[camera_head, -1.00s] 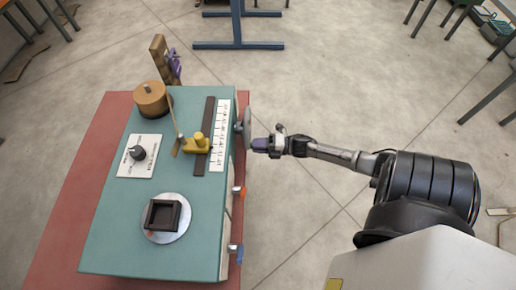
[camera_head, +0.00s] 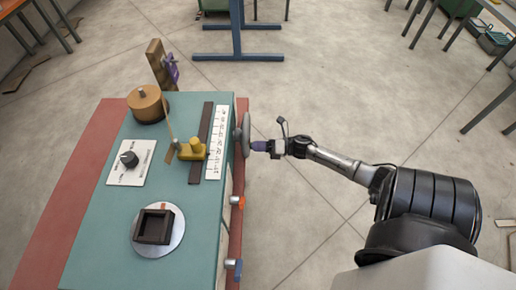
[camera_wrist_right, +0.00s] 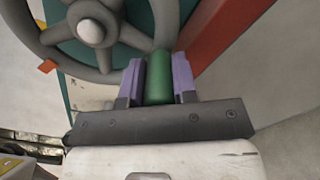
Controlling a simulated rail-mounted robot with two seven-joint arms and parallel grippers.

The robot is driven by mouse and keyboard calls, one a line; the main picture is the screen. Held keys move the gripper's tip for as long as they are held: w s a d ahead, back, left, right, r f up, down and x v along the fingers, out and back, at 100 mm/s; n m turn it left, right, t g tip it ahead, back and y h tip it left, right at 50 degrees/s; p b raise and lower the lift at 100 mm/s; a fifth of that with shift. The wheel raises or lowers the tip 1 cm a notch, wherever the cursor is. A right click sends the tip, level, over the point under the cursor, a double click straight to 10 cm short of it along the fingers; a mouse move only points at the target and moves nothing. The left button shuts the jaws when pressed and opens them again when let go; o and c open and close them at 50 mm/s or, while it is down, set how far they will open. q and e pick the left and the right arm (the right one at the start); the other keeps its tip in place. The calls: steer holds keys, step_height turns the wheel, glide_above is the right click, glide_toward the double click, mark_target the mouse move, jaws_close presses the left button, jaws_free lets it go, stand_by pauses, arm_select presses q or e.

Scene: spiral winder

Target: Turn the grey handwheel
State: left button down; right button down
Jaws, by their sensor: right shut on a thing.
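The grey handwheel (camera_head: 242,135) stands on the right side of the teal winder machine, seen nearly edge-on in the head view. In the right wrist view the handwheel (camera_wrist_right: 91,31) shows its hub, spokes and rim at the upper left. A green handle (camera_wrist_right: 159,78) sticks out from its rim. My right gripper (camera_head: 259,146) is at the wheel's outer side. In the right wrist view its purple fingers (camera_wrist_right: 159,80) are shut on the green handle, one on each side. The left gripper is in neither view.
The winder's teal top (camera_head: 103,215) carries a brown spool (camera_head: 147,104), a black dial (camera_head: 129,159), a yellow guide (camera_head: 192,149) beside a white scale, and a square black tray (camera_head: 154,227). Orange (camera_head: 237,202) and blue (camera_head: 233,265) parts project from its right side.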

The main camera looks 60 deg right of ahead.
steer(key=shift+d, duration=0.1)
stand_by(0.4)
steer(key=c, duration=0.9)
jaws_free()
steer(key=v, duration=1.3)
steer(key=shift+s+d, duration=0.2)
steer(key=shift+s, duration=0.15)
